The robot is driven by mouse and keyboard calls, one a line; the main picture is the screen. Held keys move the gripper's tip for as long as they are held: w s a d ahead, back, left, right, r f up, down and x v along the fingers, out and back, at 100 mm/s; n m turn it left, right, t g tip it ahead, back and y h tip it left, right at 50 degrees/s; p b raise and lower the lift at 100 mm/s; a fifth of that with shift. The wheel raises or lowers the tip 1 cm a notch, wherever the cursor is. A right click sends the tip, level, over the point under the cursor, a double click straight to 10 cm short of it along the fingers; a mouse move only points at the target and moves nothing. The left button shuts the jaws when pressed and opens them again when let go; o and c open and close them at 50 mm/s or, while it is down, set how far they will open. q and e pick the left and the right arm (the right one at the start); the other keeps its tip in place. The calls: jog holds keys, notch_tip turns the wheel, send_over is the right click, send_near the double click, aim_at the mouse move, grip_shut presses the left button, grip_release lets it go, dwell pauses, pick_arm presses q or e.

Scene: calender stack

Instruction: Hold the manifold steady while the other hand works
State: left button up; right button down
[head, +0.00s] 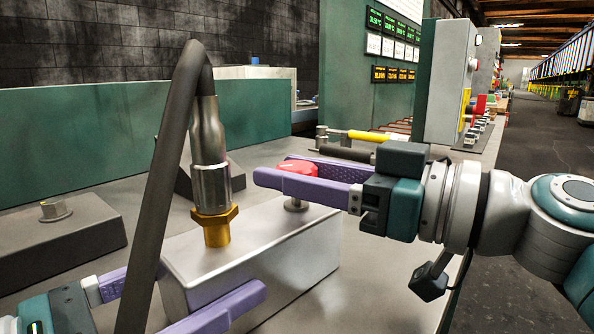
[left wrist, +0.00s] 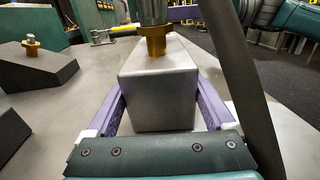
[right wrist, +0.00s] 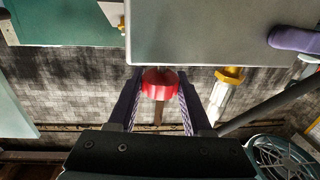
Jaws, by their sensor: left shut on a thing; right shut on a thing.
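The manifold is a grey metal block (head: 255,255) on the bench; it also fills the middle of the left wrist view (left wrist: 160,88). My left gripper (head: 200,280) has a purple finger along each side of it and is shut on it. A brass fitting (head: 216,226) with a metal hose end (head: 210,180) stands upright on its top. A red valve knob (head: 300,167) sits on a short stem at the block's far end. My right gripper (head: 274,170) is shut on the knob, one finger on each side, also seen in the right wrist view (right wrist: 160,84).
A dark hose (head: 165,170) arches up from the fitting and down past my left gripper. A dark sloped block (head: 55,245) with a nut stands at left. A yellow-handled clamp (head: 368,136) and a grey control box (head: 448,80) stand behind. The bench front at right is clear.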

jog(key=shift+w+f+n+g+y, duration=0.1)
jog(key=shift+n+g+y, duration=0.4)
jog(key=shift+n+g, duration=0.6)
jog(key=shift+n+g+y, duration=0.5)
jog(key=shift+n+g, duration=0.2)
jog(key=shift+g, duration=0.8)
jog(key=shift+n+g+y, duration=0.3)
jog(key=shift+n+g, duration=0.2)
jog(key=shift+g, duration=0.3)
jog(key=shift+c, duration=1.6)
grip_release()
jog(key=s+d, duration=0.2)
jog(key=d, duration=1)
